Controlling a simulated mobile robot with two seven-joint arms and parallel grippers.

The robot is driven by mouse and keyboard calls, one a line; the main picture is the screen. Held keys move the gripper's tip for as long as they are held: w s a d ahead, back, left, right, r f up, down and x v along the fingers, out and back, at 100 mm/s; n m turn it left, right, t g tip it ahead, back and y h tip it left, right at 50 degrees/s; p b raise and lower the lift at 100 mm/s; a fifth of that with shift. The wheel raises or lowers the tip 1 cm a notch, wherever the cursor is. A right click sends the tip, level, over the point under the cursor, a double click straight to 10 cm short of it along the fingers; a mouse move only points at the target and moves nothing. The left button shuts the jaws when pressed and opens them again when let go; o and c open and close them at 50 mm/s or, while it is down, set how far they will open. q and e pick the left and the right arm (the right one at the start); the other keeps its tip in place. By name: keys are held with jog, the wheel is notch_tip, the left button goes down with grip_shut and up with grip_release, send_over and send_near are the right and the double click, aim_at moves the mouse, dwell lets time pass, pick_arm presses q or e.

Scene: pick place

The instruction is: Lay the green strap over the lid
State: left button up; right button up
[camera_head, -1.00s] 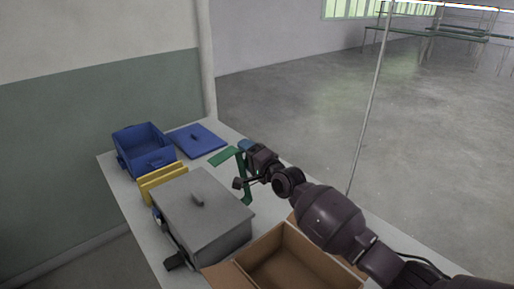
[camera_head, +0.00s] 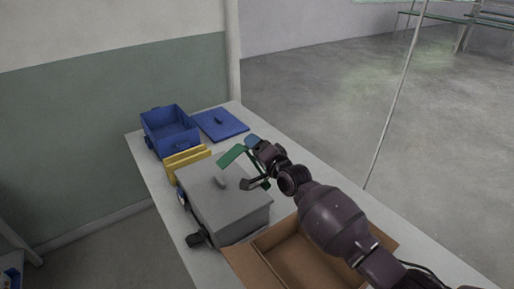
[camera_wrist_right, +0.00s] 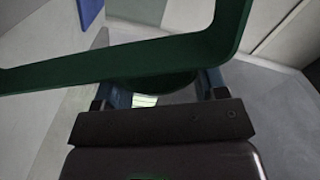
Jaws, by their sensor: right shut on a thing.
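The green strap (camera_head: 232,155) is a bent band held by my right gripper (camera_head: 257,161), which is shut on it. The strap is in the air near the far right corner of the grey box's lid (camera_head: 212,190); one flat end points left toward the yellow pieces. In the right wrist view the strap (camera_wrist_right: 110,62) runs across in front of the fingers (camera_wrist_right: 160,90) and bends upward at the right. My left gripper is not in view.
An open cardboard box (camera_head: 290,262) stands at the near right of the grey box. Yellow pieces (camera_head: 186,160), an open blue box (camera_head: 171,137) and a blue lid (camera_head: 221,124) are at the far end of the table (camera_head: 150,173).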

jog(key=o, duration=1)
jog(key=shift+c, duration=0.2)
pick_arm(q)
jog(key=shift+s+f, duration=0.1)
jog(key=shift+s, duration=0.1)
pick_arm(e)
jog(key=shift+s+d+p, duration=0.25)
jog(key=shift+s+p, duration=0.05)
jog(key=shift+p, duration=0.1)
pick_arm(q)
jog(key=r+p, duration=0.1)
jog(key=p, duration=0.1)
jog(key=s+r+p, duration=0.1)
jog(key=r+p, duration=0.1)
jog(key=p, duration=0.1)
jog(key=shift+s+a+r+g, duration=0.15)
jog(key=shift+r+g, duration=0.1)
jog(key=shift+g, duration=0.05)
pick_arm(e)
jog(key=v, duration=1)
